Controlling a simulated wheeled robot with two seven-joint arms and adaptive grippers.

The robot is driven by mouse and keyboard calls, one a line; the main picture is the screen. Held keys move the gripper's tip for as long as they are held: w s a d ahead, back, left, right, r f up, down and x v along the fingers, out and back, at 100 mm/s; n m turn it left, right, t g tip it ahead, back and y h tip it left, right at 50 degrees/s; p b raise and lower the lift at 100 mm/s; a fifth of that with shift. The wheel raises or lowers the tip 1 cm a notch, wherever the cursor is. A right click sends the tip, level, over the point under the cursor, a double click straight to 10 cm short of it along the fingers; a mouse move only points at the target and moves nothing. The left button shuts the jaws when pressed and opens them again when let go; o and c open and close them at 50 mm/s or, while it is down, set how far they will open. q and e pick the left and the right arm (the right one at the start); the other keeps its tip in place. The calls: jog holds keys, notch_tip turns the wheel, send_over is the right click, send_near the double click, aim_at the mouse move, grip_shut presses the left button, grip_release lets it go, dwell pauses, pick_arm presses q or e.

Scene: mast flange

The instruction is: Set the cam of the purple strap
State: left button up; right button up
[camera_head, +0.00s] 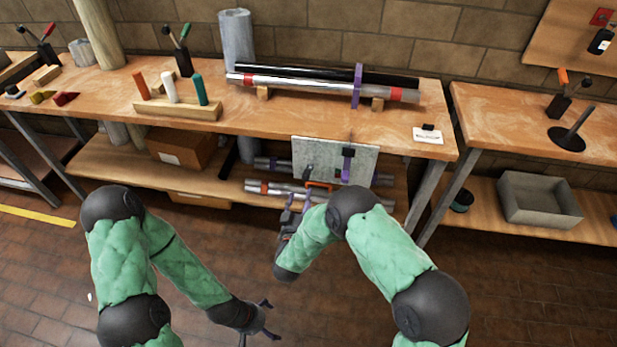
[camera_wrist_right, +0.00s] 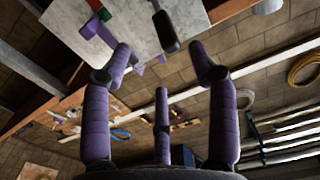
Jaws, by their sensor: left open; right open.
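A purple strap (camera_head: 357,86) wraps the bundle of black and silver poles on the bench. A grey plate (camera_head: 368,158) hangs at the bench's front edge. It carries a purple piece with a dark block (camera_head: 347,165), probably the strap's lower part and cam, and a black lever (camera_head: 307,172). In the right wrist view the plate (camera_wrist_right: 135,35) shows a purple band (camera_wrist_right: 98,30) and the black lever (camera_wrist_right: 165,32). My right gripper (camera_head: 299,209) is open below and left of the plate; its spread purple fingers (camera_wrist_right: 162,65) hold nothing. My left gripper (camera_head: 264,320) is open and empty, low over the floor.
The bench (camera_head: 300,125) also bears a wooden block with coloured pegs (camera_head: 178,107) and a white card (camera_head: 428,135). More poles (camera_head: 262,187) and a cardboard box (camera_head: 180,147) lie on the lower shelf. A grey bin (camera_head: 540,200) stands on the right shelf. The front floor is clear.

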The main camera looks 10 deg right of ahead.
aim_at(309, 175)
jog(key=b+x, duration=0.3)
jog(key=x, duration=0.7)
jog(key=shift+r+b, duration=0.1)
jog(key=shift+b, duration=0.2)
jog(key=shift+w+r, duration=0.1)
jog(key=shift+w, duration=0.3)
jog(key=shift+d, duration=0.1)
grip_shut()
